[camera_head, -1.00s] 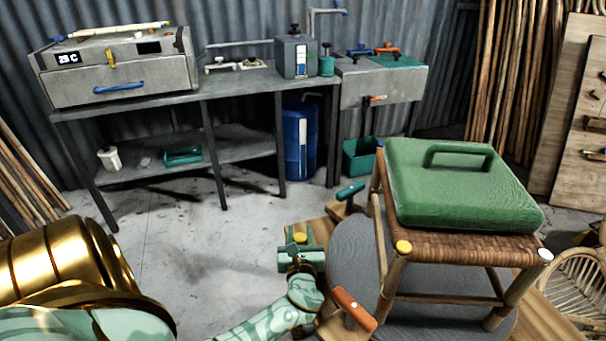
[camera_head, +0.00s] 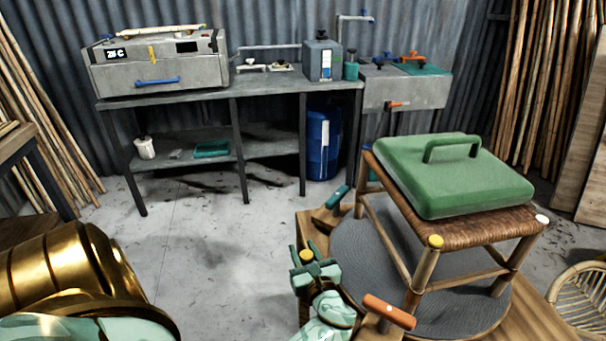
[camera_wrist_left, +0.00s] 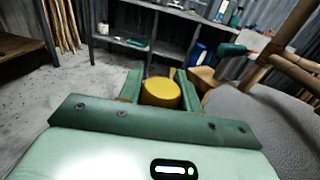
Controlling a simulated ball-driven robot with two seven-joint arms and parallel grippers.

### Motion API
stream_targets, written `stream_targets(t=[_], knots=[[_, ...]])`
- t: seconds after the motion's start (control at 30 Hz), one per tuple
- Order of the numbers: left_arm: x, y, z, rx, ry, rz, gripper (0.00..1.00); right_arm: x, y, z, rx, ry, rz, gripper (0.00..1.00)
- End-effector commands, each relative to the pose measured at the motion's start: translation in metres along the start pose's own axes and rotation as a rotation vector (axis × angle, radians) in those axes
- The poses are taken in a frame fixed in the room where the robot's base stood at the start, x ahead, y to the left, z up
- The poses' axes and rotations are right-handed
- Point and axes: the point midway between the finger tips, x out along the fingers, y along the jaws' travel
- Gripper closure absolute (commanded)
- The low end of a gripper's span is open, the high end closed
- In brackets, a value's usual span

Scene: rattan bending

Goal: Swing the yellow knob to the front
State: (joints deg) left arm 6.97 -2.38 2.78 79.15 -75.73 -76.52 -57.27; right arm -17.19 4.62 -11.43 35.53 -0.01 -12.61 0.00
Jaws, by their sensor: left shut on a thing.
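The yellow knob (camera_head: 307,255) is a short round cap low in the middle of the head view, at the left side of the round grey turntable (camera_head: 360,255). My left gripper (camera_head: 314,268) is shut on it. In the left wrist view the yellow knob (camera_wrist_left: 160,93) sits between the two green fingers (camera_wrist_left: 160,88). What is under the knob is hidden by the gripper. My right gripper is not in view.
A woven stool (camera_head: 465,232) with a green lidded press block (camera_head: 455,178) stands on the turntable. A teal-handled clamp (camera_head: 337,197) and an orange-handled one (camera_head: 388,311) flank the knob. A grey workbench (camera_head: 240,95) stands behind. Floor at left is clear.

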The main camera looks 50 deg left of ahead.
Motion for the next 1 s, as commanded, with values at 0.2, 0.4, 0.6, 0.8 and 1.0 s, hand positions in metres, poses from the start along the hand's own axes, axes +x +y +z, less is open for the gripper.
stream_targets(t=[0.2,0.4,0.6,0.8,1.0], knots=[[-0.0037,0.0000,0.0006,-0.001,-0.001,0.023,1.00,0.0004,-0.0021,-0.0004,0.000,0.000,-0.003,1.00],[-0.0045,0.0000,0.0008,-0.002,-0.001,0.028,1.00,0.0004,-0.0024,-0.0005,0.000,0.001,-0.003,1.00],[-0.0045,0.0000,0.0008,-0.002,-0.001,0.027,1.00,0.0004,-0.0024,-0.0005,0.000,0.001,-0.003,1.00],[-0.0045,0.0000,0.0007,-0.002,-0.001,0.027,0.44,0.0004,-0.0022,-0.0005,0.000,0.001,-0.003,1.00],[-0.0045,0.0001,0.0005,-0.001,-0.001,0.027,0.44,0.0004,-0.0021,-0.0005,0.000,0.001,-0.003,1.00]])
